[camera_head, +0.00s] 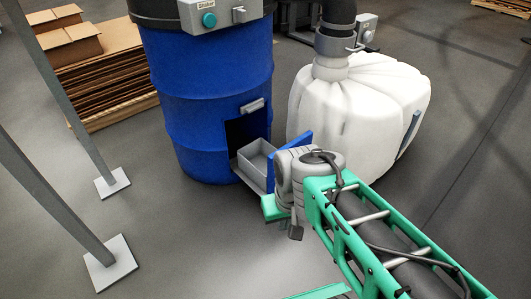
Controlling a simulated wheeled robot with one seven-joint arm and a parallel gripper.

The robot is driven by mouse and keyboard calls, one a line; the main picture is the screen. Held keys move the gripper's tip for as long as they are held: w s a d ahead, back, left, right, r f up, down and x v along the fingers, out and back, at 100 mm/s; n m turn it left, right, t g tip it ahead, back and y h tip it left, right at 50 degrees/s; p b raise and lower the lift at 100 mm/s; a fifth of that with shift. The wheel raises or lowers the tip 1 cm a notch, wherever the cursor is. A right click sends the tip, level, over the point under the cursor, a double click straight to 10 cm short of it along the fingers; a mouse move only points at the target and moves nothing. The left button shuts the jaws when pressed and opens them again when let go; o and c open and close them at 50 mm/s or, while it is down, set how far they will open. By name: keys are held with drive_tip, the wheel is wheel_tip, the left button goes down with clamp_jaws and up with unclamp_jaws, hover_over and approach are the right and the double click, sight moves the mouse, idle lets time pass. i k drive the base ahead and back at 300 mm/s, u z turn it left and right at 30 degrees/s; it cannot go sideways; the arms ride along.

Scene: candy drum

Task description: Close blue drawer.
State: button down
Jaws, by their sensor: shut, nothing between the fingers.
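The blue drawer (293,148) stands pulled out of the lower front of the blue drum (205,110). Its blue front panel faces my arm, and a grey open-topped bin (254,160) sits in it, behind that panel. My gripper (278,205) is at the outer side of the drawer front, low and close to it. The gripper is shut with nothing in it. My wrist and arm hide part of the drawer front, and I cannot tell whether the gripper touches it.
A bulging white bag (365,112) stands right of the drum, close to the drawer. Grey posts on foot plates (111,263) stand at the left. Flattened cardboard (105,85) is stacked behind them. The floor between posts and drawer is clear.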

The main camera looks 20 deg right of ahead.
sight(305, 138)
drive_tip(key=u, duration=0.2)
drive_tip(key=i, duration=1)
